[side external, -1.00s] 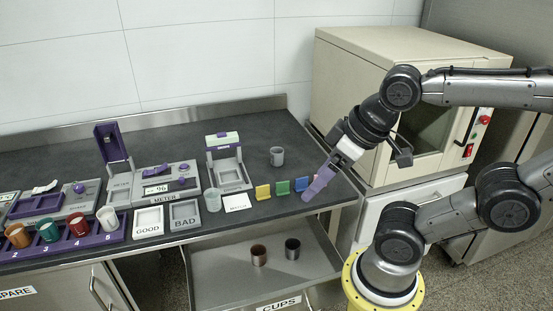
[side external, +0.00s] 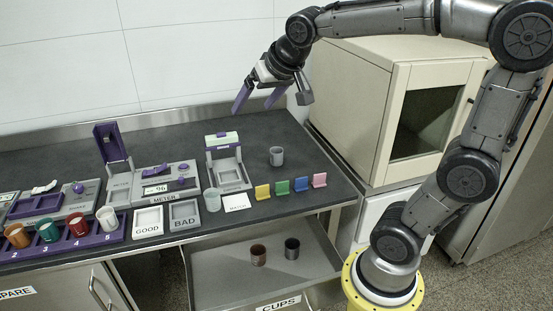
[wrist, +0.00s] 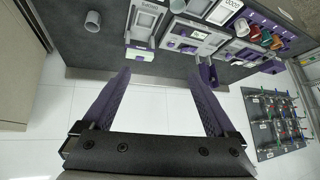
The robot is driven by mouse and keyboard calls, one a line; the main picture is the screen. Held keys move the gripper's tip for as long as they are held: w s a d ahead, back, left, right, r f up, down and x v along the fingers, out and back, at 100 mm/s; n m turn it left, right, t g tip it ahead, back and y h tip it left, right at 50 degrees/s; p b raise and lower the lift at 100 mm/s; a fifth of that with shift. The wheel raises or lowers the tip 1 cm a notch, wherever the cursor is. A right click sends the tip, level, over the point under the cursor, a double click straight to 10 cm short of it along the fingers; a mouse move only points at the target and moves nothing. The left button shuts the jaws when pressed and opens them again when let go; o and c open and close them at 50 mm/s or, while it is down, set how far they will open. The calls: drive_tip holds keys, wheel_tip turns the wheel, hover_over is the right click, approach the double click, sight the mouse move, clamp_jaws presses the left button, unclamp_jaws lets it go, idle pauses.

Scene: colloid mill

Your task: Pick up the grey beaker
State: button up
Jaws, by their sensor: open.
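The grey beaker (side external: 276,156) stands upright near the back of the dark counter, right of the machine with the light green top. It also shows at the upper left of the wrist view (wrist: 92,21). My gripper (side external: 254,107) is open and empty, raised high above the back of the counter, up and to the left of the beaker in the side view. In the wrist view, its purple fingers (wrist: 160,75) are spread wide with nothing between them, and the beaker is outside them, beyond the left finger.
The machine with the green top (side external: 226,170) stands left of the beaker. Yellow (side external: 262,191), green, blue and pink cards stand in front of it. A purple rack (side external: 70,243) of coloured cups is at the left. A cream oven (side external: 380,110) stands at the right.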

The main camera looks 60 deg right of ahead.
drive_tip(key=w+d+f+m+g+h, duration=0.1)
drive_tip(key=w+d+f+m, duration=0.15)
drive_tip(key=w+d, duration=0.5)
drive_tip(key=m+g, duration=0.3)
drive_tip(key=g, duration=0.1)
hover_over(276, 155)
drive_tip(key=s+a, duration=0.1)
drive_tip(key=a, duration=0.1)
wheel_tip(276, 155, down, 19)
drive_tip(key=x, duration=0.7)
drive_tip(key=shift+d+f, duration=0.25)
drive_tip(key=shift+f, duration=0.1)
drive_tip(key=shift+s+x, duration=0.2)
drive_tip(key=shift+x, duration=2.45)
drive_tip(key=c, duration=1.4)
